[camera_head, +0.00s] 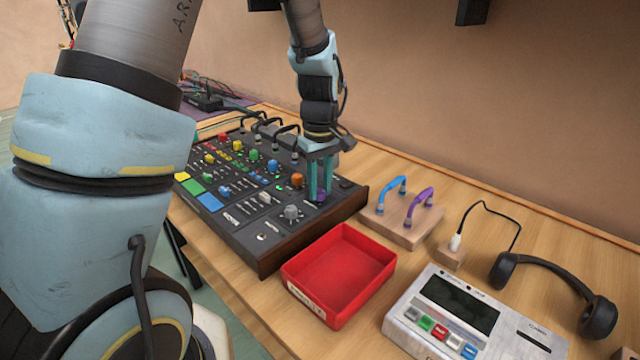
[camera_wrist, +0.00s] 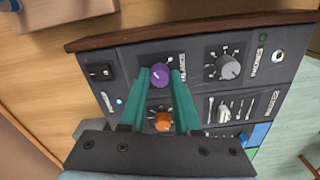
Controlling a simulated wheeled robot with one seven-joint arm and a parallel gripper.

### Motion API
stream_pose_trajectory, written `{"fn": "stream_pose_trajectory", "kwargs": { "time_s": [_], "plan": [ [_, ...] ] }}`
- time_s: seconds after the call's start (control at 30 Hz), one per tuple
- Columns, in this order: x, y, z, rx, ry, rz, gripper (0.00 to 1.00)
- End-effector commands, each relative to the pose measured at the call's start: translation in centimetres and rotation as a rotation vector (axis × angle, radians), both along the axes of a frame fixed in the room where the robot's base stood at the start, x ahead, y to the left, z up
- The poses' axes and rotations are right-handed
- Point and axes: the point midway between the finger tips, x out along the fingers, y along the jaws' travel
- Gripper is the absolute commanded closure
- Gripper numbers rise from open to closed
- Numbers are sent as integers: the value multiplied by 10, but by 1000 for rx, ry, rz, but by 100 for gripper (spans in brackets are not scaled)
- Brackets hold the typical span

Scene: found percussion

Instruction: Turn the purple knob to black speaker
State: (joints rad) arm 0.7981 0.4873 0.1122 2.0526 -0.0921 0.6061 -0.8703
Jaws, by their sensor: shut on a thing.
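The purple knob (camera_wrist: 160,76) sits on the mixer panel (camera_head: 244,218), close to its wooden edge. A small pale mark shows on its top in the wrist view. In the head view my fingers mostly hide the knob (camera_head: 320,196). My gripper (camera_head: 320,190) points down, with one teal finger on each side of the knob and shut on it; the fingers also show in the wrist view (camera_wrist: 161,79). Two dark boxes, cut off by the top edge, hang on the wall: one right of the arm (camera_head: 472,10), one left (camera_head: 263,4). They may be speakers.
An orange knob (camera_wrist: 163,122) and a grey knob (camera_wrist: 230,67) are close to the purple one. A red tray (camera_head: 338,275), a wooden block with blue and purple handles (camera_head: 402,226), headphones (camera_head: 598,316) and a grey device (camera_head: 470,315) stand to the right.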

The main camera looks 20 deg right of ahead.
Motion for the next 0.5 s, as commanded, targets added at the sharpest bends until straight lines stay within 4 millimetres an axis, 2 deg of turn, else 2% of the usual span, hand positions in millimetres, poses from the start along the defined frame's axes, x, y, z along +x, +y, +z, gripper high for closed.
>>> {"fn": "stream_pose_trajectory", "kwargs": {
  "time_s": [0.5],
  "plan": [
    [-1,0,1,0,1,-491,100]
  ]
}}
